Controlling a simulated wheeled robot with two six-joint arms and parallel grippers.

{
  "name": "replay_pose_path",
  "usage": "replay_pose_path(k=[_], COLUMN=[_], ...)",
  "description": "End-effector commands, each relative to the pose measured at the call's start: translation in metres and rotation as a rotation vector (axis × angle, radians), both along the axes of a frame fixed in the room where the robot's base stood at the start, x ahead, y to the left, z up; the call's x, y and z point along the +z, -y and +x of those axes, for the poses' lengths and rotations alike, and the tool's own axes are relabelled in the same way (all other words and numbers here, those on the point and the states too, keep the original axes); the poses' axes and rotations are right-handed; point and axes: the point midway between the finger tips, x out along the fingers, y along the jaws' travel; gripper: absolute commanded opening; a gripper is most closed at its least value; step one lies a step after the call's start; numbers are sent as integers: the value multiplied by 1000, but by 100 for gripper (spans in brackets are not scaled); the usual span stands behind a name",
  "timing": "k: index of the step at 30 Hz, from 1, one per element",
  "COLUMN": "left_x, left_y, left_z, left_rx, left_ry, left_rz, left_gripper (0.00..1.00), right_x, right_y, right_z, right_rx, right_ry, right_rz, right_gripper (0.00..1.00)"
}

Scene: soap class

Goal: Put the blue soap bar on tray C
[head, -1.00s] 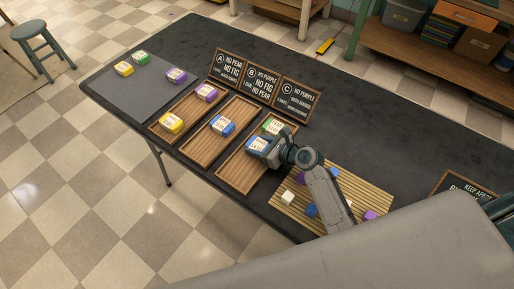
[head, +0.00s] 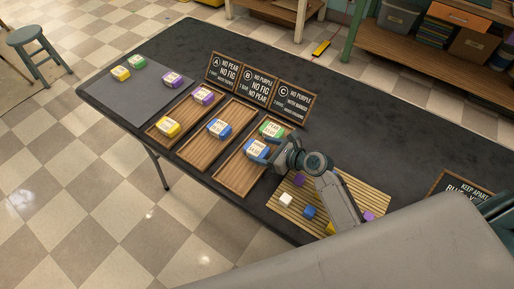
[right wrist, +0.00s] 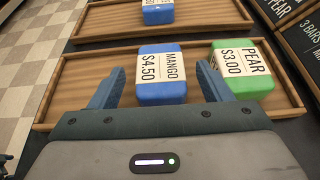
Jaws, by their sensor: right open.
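A blue soap bar (head: 256,149) labelled mango $4.50 lies on tray C (head: 233,183), the rightmost wooden tray. It also shows in the right wrist view (right wrist: 161,75), with a green pear bar (right wrist: 240,70) beside it on the tray. My right gripper (right wrist: 158,88) is open, with one finger on each side of the blue bar's near end and gaps to it. In the head view the right gripper (head: 273,151) is just right of the bar. Another blue bar (head: 219,128) lies on the middle tray, B (head: 205,152). My left gripper is not in view.
Tray A (head: 185,117) holds a yellow bar (head: 168,127) and a purple bar (head: 203,96). Several bars lie on a grey mat (head: 140,95). Signs A, B and C (head: 292,102) stand behind the trays. A slatted mat (head: 290,217) with small cubes lies right of tray C.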

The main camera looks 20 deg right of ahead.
Motion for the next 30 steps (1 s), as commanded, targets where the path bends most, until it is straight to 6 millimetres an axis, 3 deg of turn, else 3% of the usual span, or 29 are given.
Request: replay_pose_path(k=[6,12,30], left_x=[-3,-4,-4], left_y=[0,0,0], left_z=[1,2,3], left_rx=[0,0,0], left_ry=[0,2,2], left_rz=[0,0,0], left_gripper=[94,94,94], right_x=[17,28,32], right_y=[29,44,48], right_z=[-37,-55,-61], right_rx=[2,1,0], right_ry=[-1,0,-1], right_rz=[-5,-3,1], right_gripper=[72,72,72])
